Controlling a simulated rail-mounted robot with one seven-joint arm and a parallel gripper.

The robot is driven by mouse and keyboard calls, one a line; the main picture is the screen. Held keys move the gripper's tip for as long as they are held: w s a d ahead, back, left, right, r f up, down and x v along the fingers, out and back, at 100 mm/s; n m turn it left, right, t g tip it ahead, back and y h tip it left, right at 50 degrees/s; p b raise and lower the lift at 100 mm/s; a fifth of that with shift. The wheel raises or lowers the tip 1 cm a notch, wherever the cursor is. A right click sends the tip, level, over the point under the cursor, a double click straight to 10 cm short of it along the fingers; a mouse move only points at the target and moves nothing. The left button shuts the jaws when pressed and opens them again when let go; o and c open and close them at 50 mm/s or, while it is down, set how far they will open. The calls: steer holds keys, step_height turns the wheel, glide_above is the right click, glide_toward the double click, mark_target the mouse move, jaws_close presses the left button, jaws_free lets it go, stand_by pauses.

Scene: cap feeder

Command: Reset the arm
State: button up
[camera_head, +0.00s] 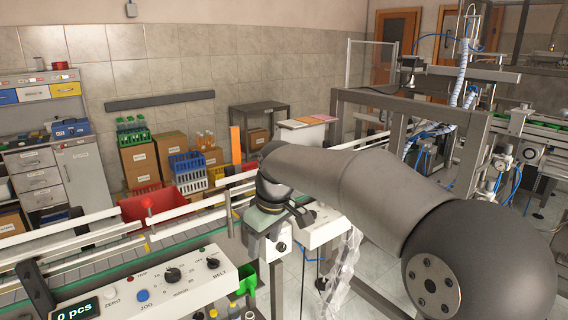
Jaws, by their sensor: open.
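My grey arm reaches in from the lower right toward the middle of the head view. My gripper (262,240) is at its far end, pointing down beside the conveyor's edge. It is open, and I see nothing between its fingers. It hangs close to the right end of the control panel (178,284), which carries knobs, buttons and a counter reading "0 pcs". I cannot tell whether the gripper touches anything.
The conveyor (90,262) with guide rails runs behind the panel. A red bin (160,204), crates and boxes stand beyond it. A metal machine frame (440,112) stands at the right. Bottles (233,310) sit low below the gripper. Open floor lies in the middle.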

steer(key=s+d+f+m, duration=0.3)
steer(key=s+d+f, duration=0.1)
steer(key=s+d, duration=0.3)
steer(key=s+d+f+m+h, duration=0.1)
steer(key=s+d+f+m, duration=0.2)
steer(key=s+d, duration=0.4)
steer(key=s+d+f+m+g+h, duration=0.1)
steer(key=s+d+f+m, duration=0.3)
steer(key=s, duration=0.9)
steer(key=d, duration=0.3)
steer(key=shift+d+f+m, duration=0.2)
steer(key=shift+f+m, duration=0.1)
steer(key=shift+f, duration=0.05)
